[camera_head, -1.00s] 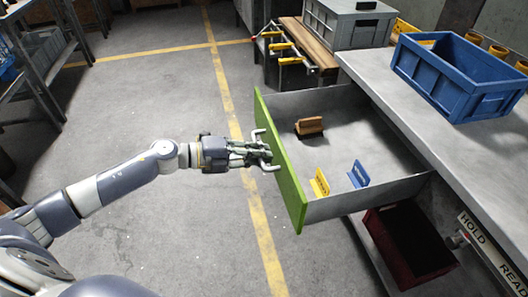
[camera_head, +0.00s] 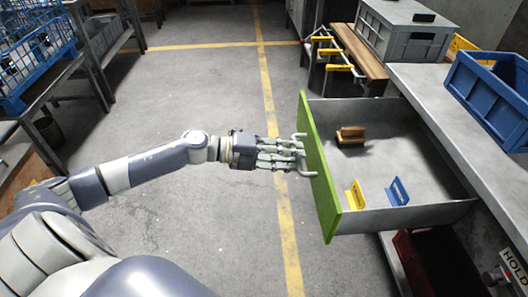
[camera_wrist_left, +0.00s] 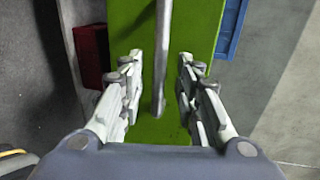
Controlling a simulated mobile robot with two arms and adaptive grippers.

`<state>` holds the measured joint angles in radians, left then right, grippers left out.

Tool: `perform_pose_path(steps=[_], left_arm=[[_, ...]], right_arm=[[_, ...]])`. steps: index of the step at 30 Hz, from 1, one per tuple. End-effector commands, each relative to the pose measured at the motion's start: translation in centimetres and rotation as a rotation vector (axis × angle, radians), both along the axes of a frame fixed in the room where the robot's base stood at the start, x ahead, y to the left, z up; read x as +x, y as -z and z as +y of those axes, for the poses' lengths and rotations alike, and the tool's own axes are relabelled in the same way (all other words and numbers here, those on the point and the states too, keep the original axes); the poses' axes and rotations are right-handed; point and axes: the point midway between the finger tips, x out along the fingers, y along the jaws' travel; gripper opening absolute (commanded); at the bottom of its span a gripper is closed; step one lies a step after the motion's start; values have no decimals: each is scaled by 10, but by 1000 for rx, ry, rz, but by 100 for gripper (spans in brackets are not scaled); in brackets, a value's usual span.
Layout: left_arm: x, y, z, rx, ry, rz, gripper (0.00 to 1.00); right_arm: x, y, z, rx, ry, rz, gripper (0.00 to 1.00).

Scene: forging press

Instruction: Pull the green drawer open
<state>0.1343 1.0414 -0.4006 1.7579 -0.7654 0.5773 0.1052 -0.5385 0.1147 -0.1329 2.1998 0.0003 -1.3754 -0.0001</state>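The green drawer (camera_head: 318,165) stands pulled out from the bench, its inside showing. A grey bar handle (camera_head: 304,138) is on its green front. My left gripper (camera_head: 298,153) is at the handle, fingers pointing toward the drawer front. In the left wrist view the handle (camera_wrist_left: 162,50) runs between the two fingers, with a visible gap on each side, so the gripper is open around it. The drawer holds a brown wooden block (camera_head: 350,135), a yellow bracket (camera_head: 355,195) and a blue bracket (camera_head: 398,191). My right gripper is not in view.
A blue crate (camera_head: 490,95) and a grey box (camera_head: 405,30) stand at the right. Clamps with yellow handles (camera_head: 333,52) are behind the drawer. A dark red bin (camera_head: 425,262) is beneath it. The floor left of the drawer is clear around my arm.

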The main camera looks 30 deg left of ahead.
Motion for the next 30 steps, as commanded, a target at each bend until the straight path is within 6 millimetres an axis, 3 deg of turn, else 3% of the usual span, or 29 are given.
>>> perform_pose_path(steps=[15, 30], left_arm=[[-41, -13, 56, 2, -1, 4, 31], [-55, -19, 76, 1, -1, -1, 31]], right_arm=[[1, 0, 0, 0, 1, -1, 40], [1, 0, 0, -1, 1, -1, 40]])
